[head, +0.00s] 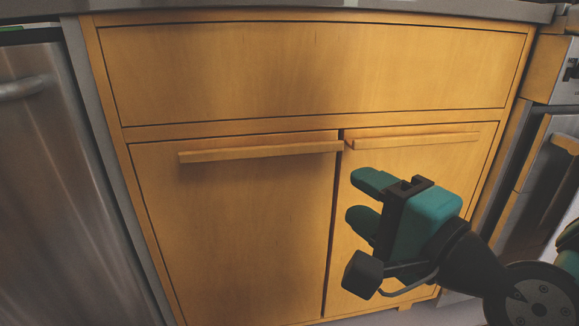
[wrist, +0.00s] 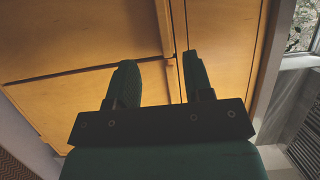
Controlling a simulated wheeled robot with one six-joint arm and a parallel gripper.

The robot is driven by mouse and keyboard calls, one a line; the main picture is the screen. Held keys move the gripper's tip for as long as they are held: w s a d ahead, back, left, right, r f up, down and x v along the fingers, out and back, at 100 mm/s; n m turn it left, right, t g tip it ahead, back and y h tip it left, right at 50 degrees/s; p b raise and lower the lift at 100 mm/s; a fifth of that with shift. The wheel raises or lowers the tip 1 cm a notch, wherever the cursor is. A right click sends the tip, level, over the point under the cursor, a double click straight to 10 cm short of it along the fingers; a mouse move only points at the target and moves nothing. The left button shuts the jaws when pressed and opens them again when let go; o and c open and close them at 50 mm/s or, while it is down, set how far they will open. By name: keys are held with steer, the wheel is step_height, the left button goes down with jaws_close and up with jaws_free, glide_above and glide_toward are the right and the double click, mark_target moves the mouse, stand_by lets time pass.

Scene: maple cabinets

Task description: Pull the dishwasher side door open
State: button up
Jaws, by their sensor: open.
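The left cabinet door (head: 235,235), beside the dishwasher, is a maple panel and is shut. Its horizontal wooden bar handle (head: 260,152) runs along its top edge; the handle also shows as an upright strip in the wrist view (wrist: 164,25). My gripper (head: 362,196) is open and empty, in front of the right cabinet door (head: 385,195), to the right of and below the left handle's right end. In the wrist view my gripper's fingers (wrist: 159,62) point toward the cabinet front, with the seam between the doors ahead of them. I cannot tell the exact distance to the handles.
A stainless steel dishwasher (head: 70,190) stands at the left. The right door's handle (head: 415,140) is just above my gripper. A wide drawer front (head: 310,70) spans the top under the counter edge (head: 300,10). A stove (head: 545,160) stands at the right.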

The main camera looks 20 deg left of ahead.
mark_target(291, 151)
steer(key=p+x, duration=1.2)
steer(key=x, duration=0.3)
steer(key=shift+w+a, duration=0.15)
steer(key=shift+a, duration=0.2)
steer(key=shift+w+a+p, duration=0.35)
steer(key=shift+w+a, duration=0.1)
steer(key=shift+a, duration=0.1)
steer(key=shift+c, duration=0.5)
jaws_close()
